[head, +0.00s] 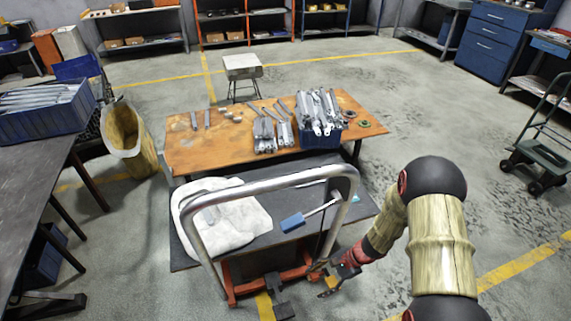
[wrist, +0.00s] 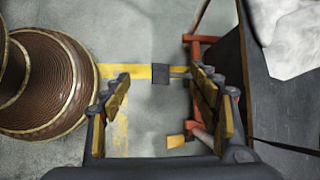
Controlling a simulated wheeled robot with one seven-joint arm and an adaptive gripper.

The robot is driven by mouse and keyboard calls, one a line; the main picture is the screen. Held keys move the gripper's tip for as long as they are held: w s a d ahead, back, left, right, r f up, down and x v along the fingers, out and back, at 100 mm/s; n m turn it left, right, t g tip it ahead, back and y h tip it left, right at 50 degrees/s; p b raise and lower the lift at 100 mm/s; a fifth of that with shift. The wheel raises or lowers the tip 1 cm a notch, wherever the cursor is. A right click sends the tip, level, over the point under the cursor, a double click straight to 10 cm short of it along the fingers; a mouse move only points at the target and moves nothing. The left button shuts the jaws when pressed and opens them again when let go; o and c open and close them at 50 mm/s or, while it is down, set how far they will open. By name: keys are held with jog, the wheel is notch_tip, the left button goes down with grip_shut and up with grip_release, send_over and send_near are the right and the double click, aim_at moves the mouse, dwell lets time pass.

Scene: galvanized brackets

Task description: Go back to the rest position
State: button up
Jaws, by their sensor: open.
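My gripper (head: 338,282) hangs low at the front right of the trolley in the head view, beside its orange base frame (head: 232,286). In the wrist view my gripper (wrist: 165,95) is open, its two fingers wide apart with nothing between them but floor seen below. The galvanized brackets (head: 318,108) stand in a blue bin on the wooden table (head: 190,152), and several more lie loose (head: 268,135) to its left. My gripper is well apart from them.
The trolley's grey handle (head: 200,245) rises close to my gripper. A dark workbench (head: 40,150) stands at left, a hand truck (head: 537,155) at right. Floor right of the table is clear.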

jog(key=s+d+r+n+t+h, duration=0.2)
jog(key=s+r+n, duration=0.2)
jog(key=r, duration=1.1)
jog(key=s+d+r+n+t+h, duration=0.2)
jog(key=s+r+n, duration=0.3)
jog(key=s+r, duration=0.4)
jog(key=s+d+r+n+t+h, duration=0.2)
jog(key=s+r, duration=0.4)
jog(key=r, duration=1.6)
jog(key=shift+s+d+r+n+h+p, duration=0.3)
jog(key=shift+d+n+h, duration=0.35)
jog(key=shift+n, duration=0.55)
jog(key=shift+f, duration=0.1)
